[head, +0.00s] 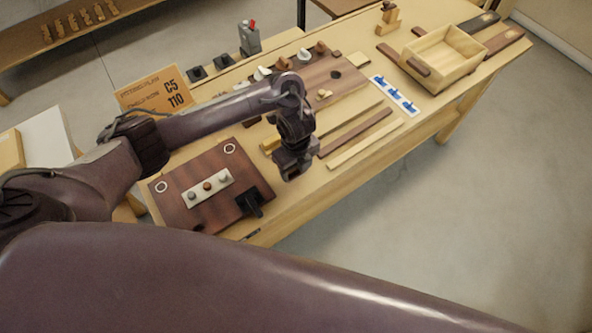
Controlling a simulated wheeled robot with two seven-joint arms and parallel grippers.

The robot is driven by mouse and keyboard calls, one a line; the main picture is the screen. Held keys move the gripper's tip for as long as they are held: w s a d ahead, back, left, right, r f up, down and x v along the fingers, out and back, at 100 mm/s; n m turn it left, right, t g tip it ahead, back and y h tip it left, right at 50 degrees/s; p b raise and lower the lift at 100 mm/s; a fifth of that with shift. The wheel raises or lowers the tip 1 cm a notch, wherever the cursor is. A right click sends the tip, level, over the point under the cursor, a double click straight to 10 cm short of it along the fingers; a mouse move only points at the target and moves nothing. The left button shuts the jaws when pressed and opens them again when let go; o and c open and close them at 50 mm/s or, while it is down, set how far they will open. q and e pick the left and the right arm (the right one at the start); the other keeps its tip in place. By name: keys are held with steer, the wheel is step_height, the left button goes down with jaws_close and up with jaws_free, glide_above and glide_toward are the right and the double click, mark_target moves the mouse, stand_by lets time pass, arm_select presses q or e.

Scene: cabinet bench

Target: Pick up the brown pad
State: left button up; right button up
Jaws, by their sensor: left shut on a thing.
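My left gripper (291,172) points down over the front part of the bench, just right of the dark brown board. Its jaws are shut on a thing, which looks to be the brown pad. The fingers and wrist hide nearly all of that thing, so its outline is unclear. I cannot tell whether it touches the bench top. My right gripper is not in view.
The dark brown board (178,207) with a pale strip of knobs and a black lever lies left of the gripper. Long wooden strips (356,132) lie to the right. Farther back are a brown panel (345,88), a blue-marked white card (394,95) and an open wooden box (445,76).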

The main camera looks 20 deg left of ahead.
arm_select(q)
step_height(320, 180, up, 9)
steer(key=p, duration=0.4)
steer(key=shift+w+f, duration=0.1)
steer(key=shift+w, duration=0.05)
step_height(320, 180, up, 8)
steer(key=p, duration=0.2)
steer(key=shift+s, duration=0.2)
